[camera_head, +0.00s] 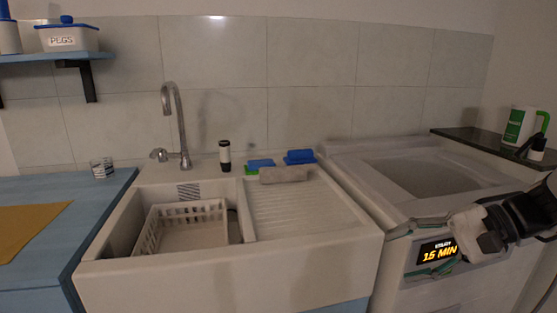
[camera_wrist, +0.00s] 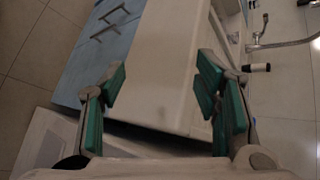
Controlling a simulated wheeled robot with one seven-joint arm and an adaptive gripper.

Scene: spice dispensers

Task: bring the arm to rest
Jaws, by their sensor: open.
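My gripper (camera_head: 412,247) is at the right in the head view, in front of the washing machine (camera_head: 345,150) and its lit display (camera_head: 437,251), which reads 15 MIN. In the wrist view my gripper (camera_wrist: 160,90) shows two green-padded fingers spread wide with nothing between them. Beyond the fingers lies the pale front of the sink (camera_wrist: 165,60). My arm comes in from the right edge of the head view. Whether the fingers touch the machine cannot be told.
The white sink (camera_head: 230,278) holds a white basket (camera_head: 185,215). A tap (camera_head: 180,120), a dark-and-white bottle (camera_head: 225,156) and blue sponges (camera_head: 299,157) stand behind it. A blue counter (camera_head: 35,250) is at left. A green-and-white jug (camera_head: 518,127) stands on the dark shelf at right.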

